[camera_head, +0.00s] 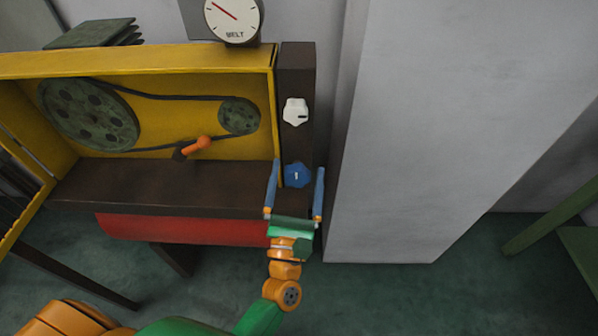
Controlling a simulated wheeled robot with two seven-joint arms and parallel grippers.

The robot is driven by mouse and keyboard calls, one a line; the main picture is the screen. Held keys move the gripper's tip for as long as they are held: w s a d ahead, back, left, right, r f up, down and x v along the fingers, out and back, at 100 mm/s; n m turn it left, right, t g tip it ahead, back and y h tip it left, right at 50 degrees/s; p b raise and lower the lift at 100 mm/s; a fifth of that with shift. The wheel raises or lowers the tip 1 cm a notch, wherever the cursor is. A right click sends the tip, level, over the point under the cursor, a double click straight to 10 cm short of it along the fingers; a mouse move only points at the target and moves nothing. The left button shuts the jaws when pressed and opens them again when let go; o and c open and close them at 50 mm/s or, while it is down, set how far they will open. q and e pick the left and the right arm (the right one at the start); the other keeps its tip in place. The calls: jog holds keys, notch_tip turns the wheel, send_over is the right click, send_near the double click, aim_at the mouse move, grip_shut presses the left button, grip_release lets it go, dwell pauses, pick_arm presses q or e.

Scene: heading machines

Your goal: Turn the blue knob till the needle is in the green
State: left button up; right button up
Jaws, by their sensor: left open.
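The blue knob (297,175) sits low on the dark upright panel (297,75), with a white mark pointing about straight up. My left gripper (295,190) is open, with one blue finger to the left of the knob and one to the right. I cannot tell whether the fingers touch it. My right gripper is not in view.
A white knob (295,112) sits above the blue one. Left is the yellow housing (180,66) with two belt pulleys and an orange-handled lever (198,145). A large grey cabinet (440,110) stands close on the right. A red part (180,229) lies below the dark ledge.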

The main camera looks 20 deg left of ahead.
pick_arm(q)
jog(key=c, duration=1.4)
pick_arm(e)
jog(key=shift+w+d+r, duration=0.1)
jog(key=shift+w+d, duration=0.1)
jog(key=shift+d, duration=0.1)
pick_arm(q)
jog(key=shift+r+m, duration=0.1)
jog(key=shift+m, duration=0.2)
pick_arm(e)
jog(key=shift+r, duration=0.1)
